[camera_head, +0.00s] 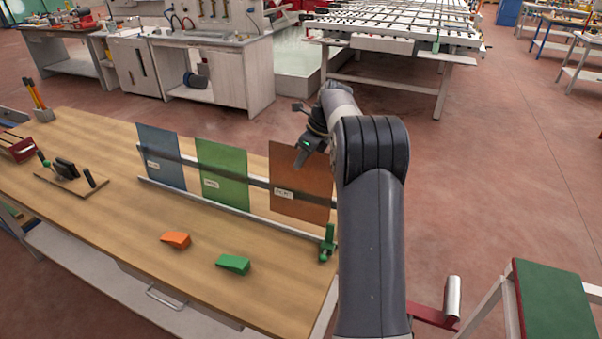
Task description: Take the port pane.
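Three thin panes stand upright in a row in a rack (236,211) on the wooden workbench. The blue pane (163,150) is on the left, the green pane (222,178) in the middle and the brown pane (296,205) on the right. Each has a small white label near its lower left; the lettering is too small to read, so I cannot tell which is the port pane. My gripper (303,157) is by the upper right part of the brown pane, overlapping it in view. I cannot tell whether they touch, and its fingers are too small to judge.
An orange wedge (175,239) and a green wedge (233,264) lie on the bench in front of the rack. A green clamp (327,243) stands at the rack's right end. A wooden board with black uprights (70,180) lies at left. The bench front is mostly clear.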

